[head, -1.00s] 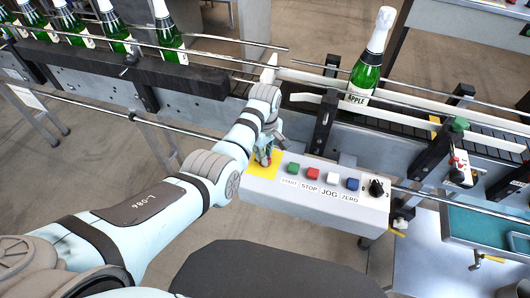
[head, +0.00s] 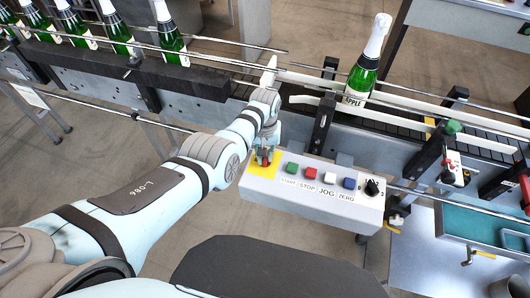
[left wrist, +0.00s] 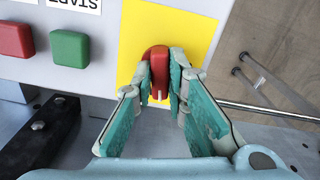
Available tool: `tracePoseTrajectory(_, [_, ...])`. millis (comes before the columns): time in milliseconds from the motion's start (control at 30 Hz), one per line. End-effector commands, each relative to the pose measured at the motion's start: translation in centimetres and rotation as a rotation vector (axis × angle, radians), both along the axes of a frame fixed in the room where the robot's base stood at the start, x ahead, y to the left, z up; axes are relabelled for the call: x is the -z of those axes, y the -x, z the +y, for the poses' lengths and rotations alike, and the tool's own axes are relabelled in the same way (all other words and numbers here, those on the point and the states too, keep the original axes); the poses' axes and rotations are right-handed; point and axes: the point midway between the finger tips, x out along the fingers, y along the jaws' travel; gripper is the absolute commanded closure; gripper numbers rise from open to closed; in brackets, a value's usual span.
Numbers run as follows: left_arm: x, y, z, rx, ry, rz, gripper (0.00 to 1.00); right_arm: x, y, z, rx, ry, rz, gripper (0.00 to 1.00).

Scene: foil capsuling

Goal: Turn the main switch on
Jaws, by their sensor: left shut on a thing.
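The main switch is a red rotary knob (left wrist: 158,66) on a yellow plate (left wrist: 199,33) at the left end of the control box (head: 320,196). In the left wrist view a white mark shows on the knob's lower end. My left gripper (left wrist: 162,88) is shut on the knob, with one teal-padded finger on each side of it. In the head view the left gripper (head: 263,156) hides most of the knob and covers part of the yellow plate. My right gripper is not in view.
Right of the switch are green (head: 292,169), red (head: 310,173), white (head: 330,177) and blue (head: 350,183) buttons and a black selector (head: 372,187). Behind the box, a bottle (head: 364,75) stands on the conveyor. More bottles (head: 120,35) stand at the upper left.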

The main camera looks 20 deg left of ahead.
Motion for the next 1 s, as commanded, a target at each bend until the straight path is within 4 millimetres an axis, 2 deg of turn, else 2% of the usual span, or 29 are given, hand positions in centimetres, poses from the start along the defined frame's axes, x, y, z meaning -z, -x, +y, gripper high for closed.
tracePoseTrajectory(400, [-0.02,-0.02,0.03,0.207,-0.001,-0.001,1.00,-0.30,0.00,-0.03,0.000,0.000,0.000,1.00])
tracePoseTrajectory(967, [-0.01,-0.05,0.03,0.239,-0.001,-0.001,1.00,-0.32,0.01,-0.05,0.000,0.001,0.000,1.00])
tracePoseTrajectory(1000, [-0.01,-0.04,0.03,0.239,-0.001,-0.001,0.80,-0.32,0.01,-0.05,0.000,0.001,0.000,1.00])
